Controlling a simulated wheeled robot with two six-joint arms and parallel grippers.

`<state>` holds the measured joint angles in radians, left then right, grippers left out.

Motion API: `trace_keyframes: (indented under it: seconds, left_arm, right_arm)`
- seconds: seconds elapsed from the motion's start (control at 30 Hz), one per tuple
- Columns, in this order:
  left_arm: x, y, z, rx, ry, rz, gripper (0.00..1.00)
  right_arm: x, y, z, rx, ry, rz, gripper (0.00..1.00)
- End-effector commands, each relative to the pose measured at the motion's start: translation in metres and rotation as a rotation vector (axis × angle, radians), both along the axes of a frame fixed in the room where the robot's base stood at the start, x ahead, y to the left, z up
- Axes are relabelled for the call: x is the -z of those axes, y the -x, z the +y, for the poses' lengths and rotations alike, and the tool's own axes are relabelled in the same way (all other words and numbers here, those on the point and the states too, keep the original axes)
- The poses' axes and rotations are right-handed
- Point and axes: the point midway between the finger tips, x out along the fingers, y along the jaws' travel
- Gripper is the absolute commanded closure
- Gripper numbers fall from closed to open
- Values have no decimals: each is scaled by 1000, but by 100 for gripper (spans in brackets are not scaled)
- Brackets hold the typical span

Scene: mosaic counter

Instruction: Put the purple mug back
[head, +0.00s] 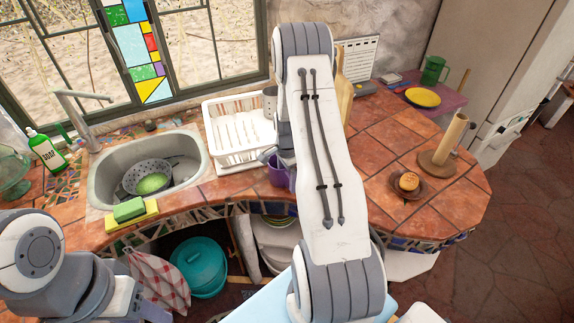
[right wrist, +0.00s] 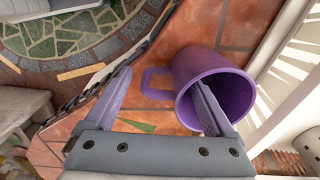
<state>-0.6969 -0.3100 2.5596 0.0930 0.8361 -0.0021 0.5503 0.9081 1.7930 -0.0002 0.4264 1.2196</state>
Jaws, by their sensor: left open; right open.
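The purple mug (right wrist: 215,80) stands on the terracotta-tiled counter, its mouth toward the right wrist camera. In the head view the mug (head: 279,172) shows only partly, at the counter's front edge beside my right arm, which hides the rest. My right gripper (right wrist: 163,82) is open around one side of the mug. One finger reaches into the mug's mouth, and the other is outside, beyond the handle (right wrist: 157,83). Whether the fingers touch the mug is unclear. In the head view the right gripper is hidden behind my arm. My left arm enters at the lower left; its fingers are not visible.
A white dish rack (head: 235,133) stands just behind the mug. The sink (head: 105,170) holds a colander (head: 150,173); a sponge (head: 130,209) lies at its front.

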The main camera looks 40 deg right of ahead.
Motion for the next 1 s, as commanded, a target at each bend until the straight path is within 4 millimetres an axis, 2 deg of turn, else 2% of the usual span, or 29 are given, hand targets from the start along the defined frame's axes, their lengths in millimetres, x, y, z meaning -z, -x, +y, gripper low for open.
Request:
trace_keyframes:
  seconds: [0.1,0.4,0.57,0.77,0.87,0.97,1.0]
  left_arm:
    - [14,0,0,-2,-1,1,50]
    - [32,0,0,-5,-1,1,50]
    - [35,0,0,-5,-1,1,50]
    - [34,0,0,-5,-1,1,50]
    - [34,0,0,-5,-1,1,50]
    - [34,0,0,-5,-1,1,50]
    - [34,0,0,-5,-1,1,50]
  right_arm:
    - [-22,-1,-1,0,3,-6,12]
    - [-81,0,0,0,3,-5,12]
    - [-96,1,1,0,1,-2,12]
    - [-100,1,2,-3,0,0,12]
    - [-108,-3,20,-72,1,-5,12]
    - [-128,-9,71,-278,0,-12,12]
    - [-138,-8,101,-400,-1,-16,12]
